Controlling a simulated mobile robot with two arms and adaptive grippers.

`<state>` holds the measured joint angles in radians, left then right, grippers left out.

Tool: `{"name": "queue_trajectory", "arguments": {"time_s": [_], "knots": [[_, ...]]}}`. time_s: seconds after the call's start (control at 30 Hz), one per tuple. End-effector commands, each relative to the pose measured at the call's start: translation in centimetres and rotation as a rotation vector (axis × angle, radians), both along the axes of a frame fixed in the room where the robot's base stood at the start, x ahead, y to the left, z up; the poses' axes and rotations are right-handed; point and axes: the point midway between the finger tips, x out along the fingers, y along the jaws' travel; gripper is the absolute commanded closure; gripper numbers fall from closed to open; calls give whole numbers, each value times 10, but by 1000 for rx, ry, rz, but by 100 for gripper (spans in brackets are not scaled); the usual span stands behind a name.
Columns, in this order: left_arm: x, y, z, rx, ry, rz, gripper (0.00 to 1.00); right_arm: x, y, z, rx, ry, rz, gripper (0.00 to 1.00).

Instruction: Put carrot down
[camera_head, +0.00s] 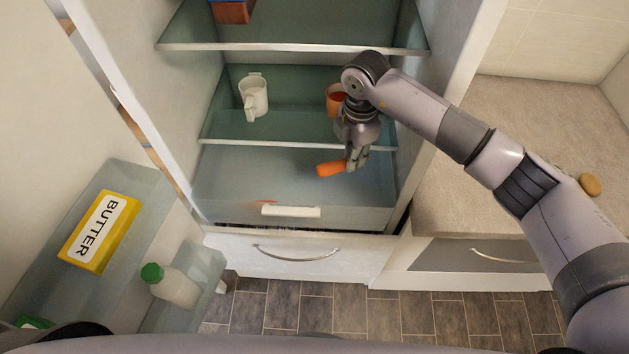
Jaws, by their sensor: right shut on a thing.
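An orange carrot (331,168) is held in my right gripper (352,162), in front of the open fridge's lower part. The gripper is shut on it near one end, and the carrot points to the left. The carrot appears above the clear drawer (230,180) at the fridge bottom, which has a white handle. Whether it touches anything below cannot be told. My left gripper is not in view.
A white mug (253,97) and an orange mug (335,98) stand on the glass shelf. The open door holds a butter box (100,232) and a green-capped bottle (172,285). A counter (540,150) with a small brown object (590,184) lies right.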

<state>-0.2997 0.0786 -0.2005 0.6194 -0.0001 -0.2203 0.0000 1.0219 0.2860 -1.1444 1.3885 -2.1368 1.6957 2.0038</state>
Motion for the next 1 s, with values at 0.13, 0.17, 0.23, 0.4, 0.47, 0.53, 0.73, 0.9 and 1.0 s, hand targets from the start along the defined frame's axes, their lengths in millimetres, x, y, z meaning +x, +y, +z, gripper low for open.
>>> {"name": "queue_trajectory", "arguments": {"time_s": [0.13, 0.17, 0.23, 0.4, 0.47, 0.53, 0.73, 0.9, 1.0], "knots": [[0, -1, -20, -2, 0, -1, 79, -1, 0, -28, 0, 2, -2, 100], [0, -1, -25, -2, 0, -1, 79, -1, 0, -36, -1, 3, -1, 100], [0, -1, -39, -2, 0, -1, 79, -1, 0, -55, -1, 4, -1, 100], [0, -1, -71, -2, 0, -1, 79, -1, 0, -101, -1, 3, 0, 100], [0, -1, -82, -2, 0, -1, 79, -1, 0, -116, -1, 3, 1, 100], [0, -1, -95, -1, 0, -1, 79, -1, 0, -134, 0, 2, 1, 100], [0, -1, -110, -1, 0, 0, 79, 0, 0, -156, 0, 1, 1, 100], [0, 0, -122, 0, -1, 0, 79, -1, 0, -173, 0, 2, 1, 100], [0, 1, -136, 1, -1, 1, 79, -1, 0, -190, 0, 2, 1, 100]]}}
